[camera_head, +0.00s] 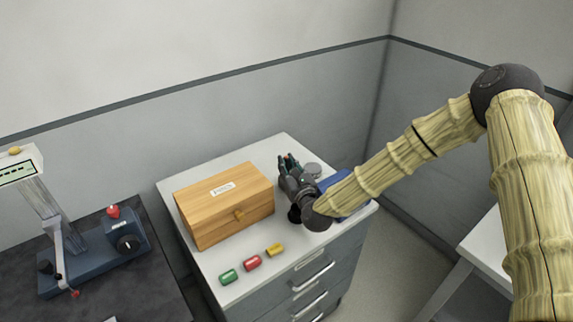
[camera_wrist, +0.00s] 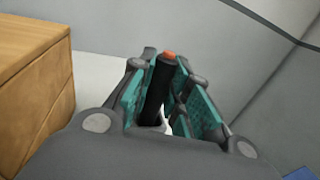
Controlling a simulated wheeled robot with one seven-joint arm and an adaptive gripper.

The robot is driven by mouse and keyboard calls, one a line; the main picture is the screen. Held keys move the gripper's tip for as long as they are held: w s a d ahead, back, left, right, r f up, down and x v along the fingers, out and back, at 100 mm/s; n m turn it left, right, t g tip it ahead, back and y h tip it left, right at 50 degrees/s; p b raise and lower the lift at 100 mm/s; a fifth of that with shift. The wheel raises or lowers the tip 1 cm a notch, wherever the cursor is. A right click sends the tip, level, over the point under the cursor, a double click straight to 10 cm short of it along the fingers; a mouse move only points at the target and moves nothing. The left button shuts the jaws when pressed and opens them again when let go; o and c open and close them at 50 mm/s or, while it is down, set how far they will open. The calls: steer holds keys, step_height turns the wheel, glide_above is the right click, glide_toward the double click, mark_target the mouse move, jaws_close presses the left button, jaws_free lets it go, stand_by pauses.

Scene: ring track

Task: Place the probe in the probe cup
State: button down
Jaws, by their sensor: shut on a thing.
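My gripper (camera_head: 287,163) is above the back right part of the white cabinet top, to the right of the wooden box. In the wrist view, my gripper (camera_wrist: 170,100) has its teal finger pads around a black rod with an orange tip, which appears to be the probe (camera_wrist: 156,95). The probe stands roughly lengthwise between the pads, slightly tilted. In the head view my gripper hides most of it. A round grey object (camera_head: 313,169), perhaps the probe cup, shows just right of my gripper; I cannot tell for sure. Whether the probe touches the surface is hidden.
A wooden box (camera_head: 222,203) with a label stands on the cabinet (camera_head: 290,143); it also shows close at left in the wrist view (camera_wrist: 35,85). Green (camera_head: 229,277), red (camera_head: 252,263) and yellow (camera_head: 275,250) pieces lie at the front. A blue object (camera_head: 335,181) sits partly behind my arm.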

steer(key=shift+f, duration=0.2)
steer(key=c, duration=1.4)
jaws_free()
steer(key=shift+o, duration=0.2)
steer(key=shift+r, duration=0.1)
steer(key=shift+r, duration=0.1)
steer(key=b+v, duration=0.3)
steer(key=v, duration=0.9)
